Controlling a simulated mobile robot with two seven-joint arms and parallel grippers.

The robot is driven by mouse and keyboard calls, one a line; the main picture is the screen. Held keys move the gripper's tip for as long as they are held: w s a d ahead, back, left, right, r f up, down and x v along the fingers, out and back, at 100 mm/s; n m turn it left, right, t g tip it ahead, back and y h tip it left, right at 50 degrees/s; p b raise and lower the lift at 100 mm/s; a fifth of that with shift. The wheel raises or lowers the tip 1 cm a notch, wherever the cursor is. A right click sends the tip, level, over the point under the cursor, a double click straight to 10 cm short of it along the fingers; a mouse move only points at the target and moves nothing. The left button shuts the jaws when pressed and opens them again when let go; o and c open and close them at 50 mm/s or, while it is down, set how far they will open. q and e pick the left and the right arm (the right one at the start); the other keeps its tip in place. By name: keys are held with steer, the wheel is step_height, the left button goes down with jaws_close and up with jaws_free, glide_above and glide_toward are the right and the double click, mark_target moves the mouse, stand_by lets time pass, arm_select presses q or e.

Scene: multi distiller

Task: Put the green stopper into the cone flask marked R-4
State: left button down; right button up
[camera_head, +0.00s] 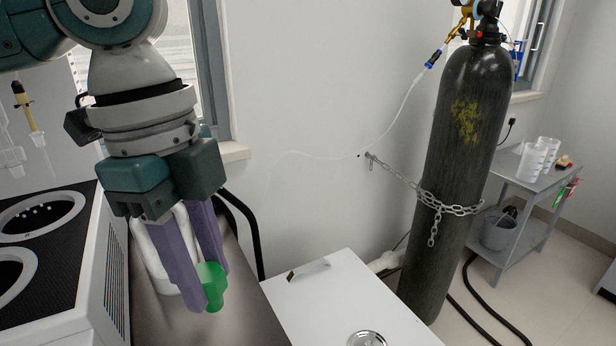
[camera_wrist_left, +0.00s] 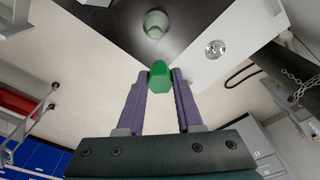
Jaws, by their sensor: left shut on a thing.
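My left gripper (camera_head: 206,286) points downward with its purple fingers shut on the green stopper (camera_head: 214,293). The stopper sits between the fingertips and is held above the dark bench top. In the left wrist view the stopper (camera_wrist_left: 160,78) shows between the two fingertips. A round greyish-green glass vessel (camera_wrist_left: 155,24) stands on the dark top beyond the stopper, apart from it. I cannot tell whether it is the cone flask marked R-4; no marking is readable. My right gripper is in neither view.
A white bottle-like object (camera_head: 150,252) stands behind the fingers, partly hidden. A white machine with round openings (camera_head: 40,220) is at the left. A white cabinet top (camera_head: 335,295) lies to the right. A chained dark gas cylinder (camera_head: 455,150) stands beyond it.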

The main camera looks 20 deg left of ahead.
arm_select(q)
step_height(320, 180, down, 9)
steer(key=s+a+m+b, duration=0.1)
steer(key=m+b, duration=0.2)
steer(key=b, duration=0.4)
stand_by(0.9)
steer(key=shift+p, duration=1)
stand_by(0.7)
steer(key=shift+f+b, duration=0.7)
steer(key=shift+f, duration=0.6)
stand_by(0.5)
steer(key=shift+c, duration=2.4)
jaws_free()
